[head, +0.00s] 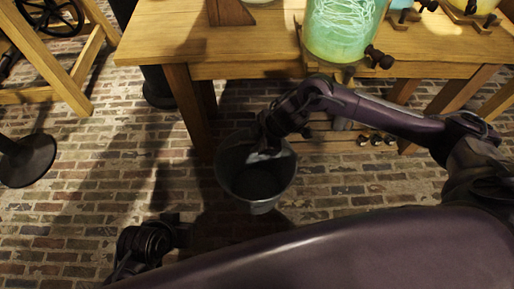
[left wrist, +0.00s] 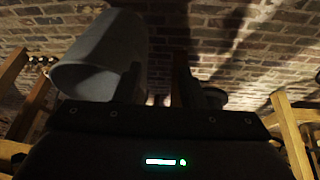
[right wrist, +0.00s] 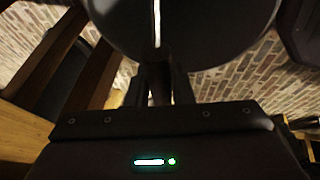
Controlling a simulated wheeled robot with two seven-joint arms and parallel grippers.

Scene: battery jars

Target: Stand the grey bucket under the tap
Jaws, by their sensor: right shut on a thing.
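The grey bucket (head: 240,185) hangs upright, mouth up, in front of the wooden table in the head view. My right gripper (head: 264,148) is shut on its far rim. In the right wrist view the bucket (right wrist: 220,30) fills the top, close beyond the fingers (right wrist: 166,85). The bucket (left wrist: 100,60) also shows in the left wrist view. My left gripper (head: 172,228) is at the lower left of the bucket, apart from it, and looks open and empty. A dark tap (head: 378,57) sits low on the glass jar (head: 340,30) of green liquid. The bucket is left of and below it.
The wooden table (head: 230,45) has legs close behind the bucket. Several small round things (head: 376,140) sit on a low shelf under it. A dark round stand (head: 27,160) is at the left. The brick floor (head: 100,190) is clear left of the bucket.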

